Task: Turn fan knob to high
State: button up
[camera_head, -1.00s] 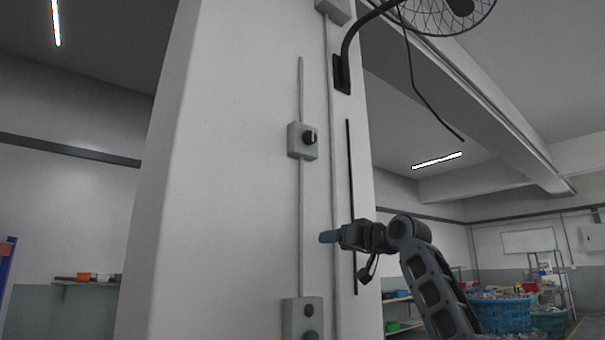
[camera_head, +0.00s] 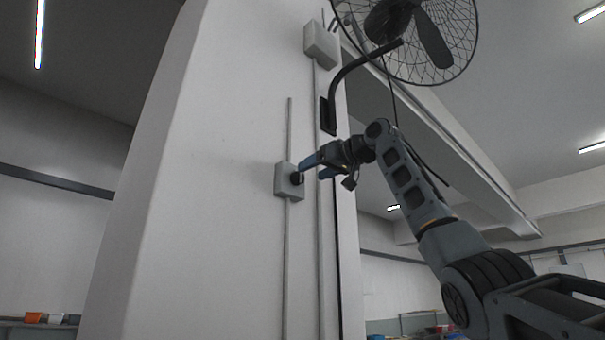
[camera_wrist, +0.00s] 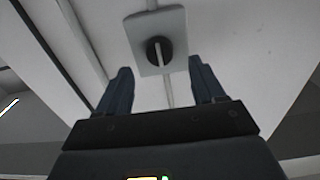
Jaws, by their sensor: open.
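The fan knob (camera_head: 296,178) is a round black dial on a small grey box (camera_head: 284,191) fixed to the white pillar. In the wrist view the knob (camera_wrist: 158,51) has a pale bar across its face that runs roughly up and down the picture. My gripper (camera_head: 312,168) is open and empty, close to the right of the box in the head view. In the wrist view its two blue fingers (camera_wrist: 162,80) stand apart, one on each side below the knob, which lies ahead between them. I cannot see contact.
The wall fan (camera_head: 420,40) hangs from a black bracket (camera_head: 328,115) above my arm. A second grey box (camera_head: 321,43) sits higher on the pillar (camera_head: 220,200). Thin conduits (camera_head: 318,250) run down its face. The pillar face left of the box is bare.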

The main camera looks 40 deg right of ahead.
aim_at(301, 177)
jog(key=shift+w+p, duration=0.85)
jog(key=shift+w, duration=1.65)
jog(key=c, duration=1.1)
jog(key=shift+o, duration=0.2)
